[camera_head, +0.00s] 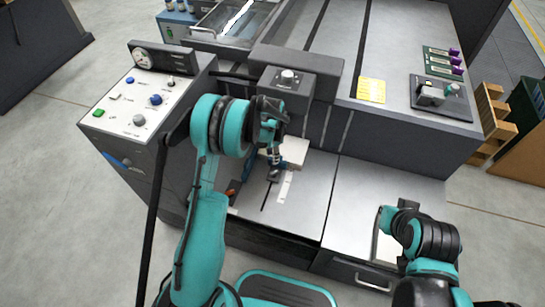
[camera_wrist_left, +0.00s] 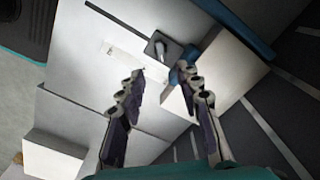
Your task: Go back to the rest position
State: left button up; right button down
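My left gripper (camera_head: 273,176) hangs over the steel work surface (camera_head: 310,205) in front of the machine. In the left wrist view its two fingers (camera_wrist_left: 161,76) stand apart with nothing held between them. A pale block (camera_head: 295,151) lies on the surface just beyond the gripper; it also shows beside the right finger in the left wrist view (camera_wrist_left: 217,66). My right arm comes in at the lower right, over the right part of the bench; its gripper fingers cannot be made out.
A control panel (camera_head: 128,108) with knobs and a gauge stands left of my left arm. A dark upright housing with a knob (camera_head: 287,77) rises behind the gripper. A small dark block with a pin (camera_wrist_left: 161,46) and a white strip (camera_wrist_left: 125,57) are on the surface. Wooden crates (camera_head: 492,120) stand at right.

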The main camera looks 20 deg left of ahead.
pick_arm(q)
jog(key=shift+r, duration=0.1)
dwell(0.3)
jog(key=s+r+n+t, duration=0.2)
jog(key=s+r, duration=0.3)
jog(key=r, duration=0.5)
jog(key=s+r+n+t, duration=0.15)
jog(key=s+r, duration=0.25)
jog(key=r, duration=0.6)
jog(key=s+r+n+t, duration=0.2)
jog(key=s+n, duration=0.1)
jog(key=s, duration=0.5)
jog(key=s+r+n+t, duration=0.1)
jog(key=s+r+n, duration=0.2)
jog(key=s, duration=0.6)
jog(key=shift+d+t, duration=0.3)
jog(key=shift+t, duration=0.05)
jog(key=shift+s, duration=0.1)
